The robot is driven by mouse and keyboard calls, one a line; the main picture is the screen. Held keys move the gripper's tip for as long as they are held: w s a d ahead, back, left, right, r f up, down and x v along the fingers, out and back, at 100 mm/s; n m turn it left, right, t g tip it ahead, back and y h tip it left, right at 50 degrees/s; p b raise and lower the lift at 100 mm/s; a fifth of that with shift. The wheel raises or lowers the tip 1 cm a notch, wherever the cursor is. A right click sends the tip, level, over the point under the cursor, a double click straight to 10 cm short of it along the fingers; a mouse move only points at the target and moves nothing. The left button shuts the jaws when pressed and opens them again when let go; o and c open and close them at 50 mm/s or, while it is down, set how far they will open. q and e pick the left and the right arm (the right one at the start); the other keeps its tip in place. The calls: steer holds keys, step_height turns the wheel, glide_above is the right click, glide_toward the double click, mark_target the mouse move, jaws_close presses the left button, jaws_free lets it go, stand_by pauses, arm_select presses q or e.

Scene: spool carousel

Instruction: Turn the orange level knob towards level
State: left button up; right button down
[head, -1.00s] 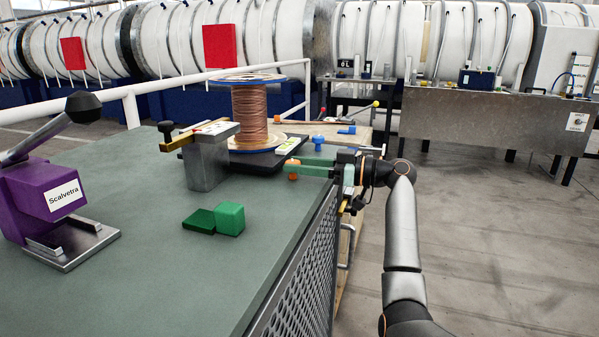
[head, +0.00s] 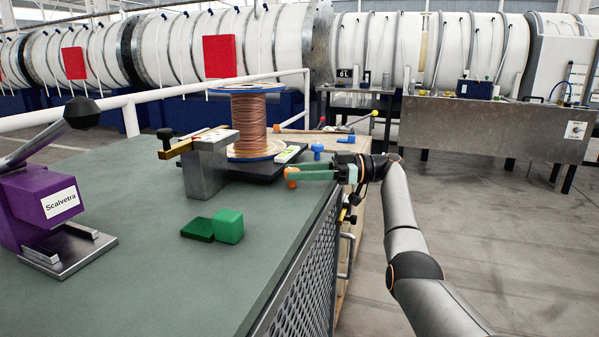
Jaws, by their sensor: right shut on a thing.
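The orange level knob (head: 292,171) is at the right side of the black base under the copper spool, near the bench's right edge. My right gripper (head: 294,176) reaches in from the right with its green fingers shut on the knob. The fingers hide part of it, and a small orange part shows below them. A pale level strip with a yellow-green patch (head: 289,154) lies on the base just behind. Its bubble is too small to read. My left gripper is not in view.
The copper spool (head: 248,120) stands on the black base (head: 262,170). A grey metal block (head: 206,168) with a brass bar is left of it. Green blocks (head: 228,226) and a purple press (head: 40,205) sit nearer on the bench. A blue knob (head: 317,150) stands behind my gripper.

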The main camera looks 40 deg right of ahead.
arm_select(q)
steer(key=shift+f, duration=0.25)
arm_select(e)
steer(key=shift+c, duration=2.1)
jaws_free()
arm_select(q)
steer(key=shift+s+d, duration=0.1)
